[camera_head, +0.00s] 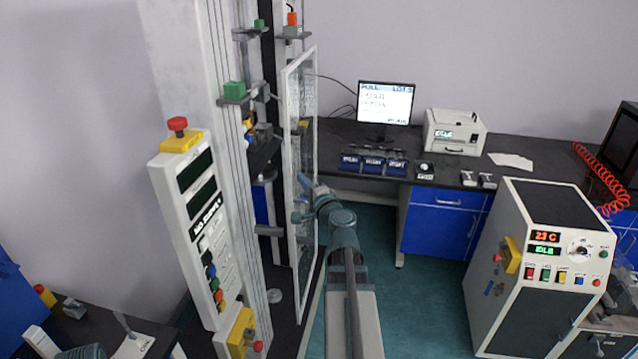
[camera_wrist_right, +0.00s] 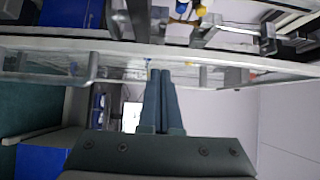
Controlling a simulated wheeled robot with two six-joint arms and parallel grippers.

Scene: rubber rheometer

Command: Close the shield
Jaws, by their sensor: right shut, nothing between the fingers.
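The shield (camera_head: 306,130) is a tall clear panel in a white frame, standing swung out from the test machine (camera_head: 215,190) in the head view. My right gripper (camera_head: 302,182) is shut and empty, at the shield about mid-height. In the right wrist view, the two fingers of the right gripper (camera_wrist_right: 160,75) are pressed together. Their tips overlap the white frame of the shield (camera_wrist_right: 215,52) there; I cannot tell whether they touch it. A grey handle (camera_wrist_right: 90,68) shows on the shield left of the fingers.
A dark bench (camera_head: 345,135) with blue drawers, a monitor (camera_head: 386,103) and a white instrument (camera_head: 455,132) stands behind. A white control cabinet (camera_head: 540,270) stands at the right. Grips and fixtures (camera_head: 235,92) project from the machine column. Open floor (camera_head: 420,305) lies between machine and cabinet.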

